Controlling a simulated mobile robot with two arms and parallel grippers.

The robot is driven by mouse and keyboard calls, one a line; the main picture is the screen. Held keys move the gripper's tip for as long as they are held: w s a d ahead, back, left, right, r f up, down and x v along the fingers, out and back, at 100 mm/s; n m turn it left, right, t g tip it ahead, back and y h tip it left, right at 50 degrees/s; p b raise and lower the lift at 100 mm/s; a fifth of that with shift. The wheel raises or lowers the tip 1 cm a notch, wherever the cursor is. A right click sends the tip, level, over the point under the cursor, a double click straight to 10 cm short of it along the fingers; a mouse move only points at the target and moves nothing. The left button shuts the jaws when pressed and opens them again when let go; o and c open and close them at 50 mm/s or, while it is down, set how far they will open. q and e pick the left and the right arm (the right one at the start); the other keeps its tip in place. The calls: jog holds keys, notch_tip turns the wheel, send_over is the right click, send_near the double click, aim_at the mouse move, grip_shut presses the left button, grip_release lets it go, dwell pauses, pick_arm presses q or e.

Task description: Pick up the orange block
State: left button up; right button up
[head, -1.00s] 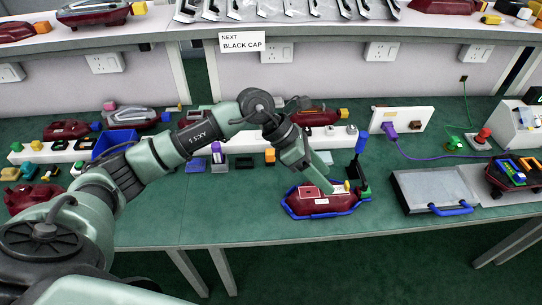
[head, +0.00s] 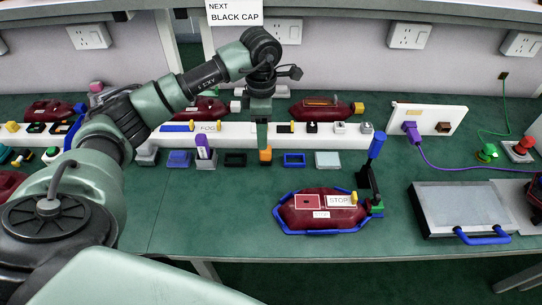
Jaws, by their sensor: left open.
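The small orange block (head: 265,156) stands on the green bench, in a row of small parts in front of the white rail. My left gripper (head: 262,146) points straight down, with its fingers just over the block and covering its top in the picture. The jaws are open. The fingers are seen edge-on, so whether they are around the block or only above it cannot be told. My right gripper is not in view.
Close by are a purple part (head: 203,147) in a grey holder, a black frame (head: 235,159) and a blue frame (head: 294,159). The white rail (head: 340,138) runs behind.

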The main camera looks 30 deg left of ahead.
aim_at(265, 152)
pick_arm(q)
jog(key=f, duration=0.1)
jog(key=w+f, duration=0.1)
jog(key=f, duration=0.1)
jog(key=shift+s+f, duration=0.1)
jog(key=shift+f, duration=0.25)
notch_tip(265, 152, down, 5)
jog(key=shift+s+d+f+p, duration=0.1)
jog(key=shift+d+p, duration=0.05)
jog(key=shift+p, duration=0.35)
grip_shut()
notch_tip(265, 152, up, 20)
jog(key=shift+b, duration=0.3)
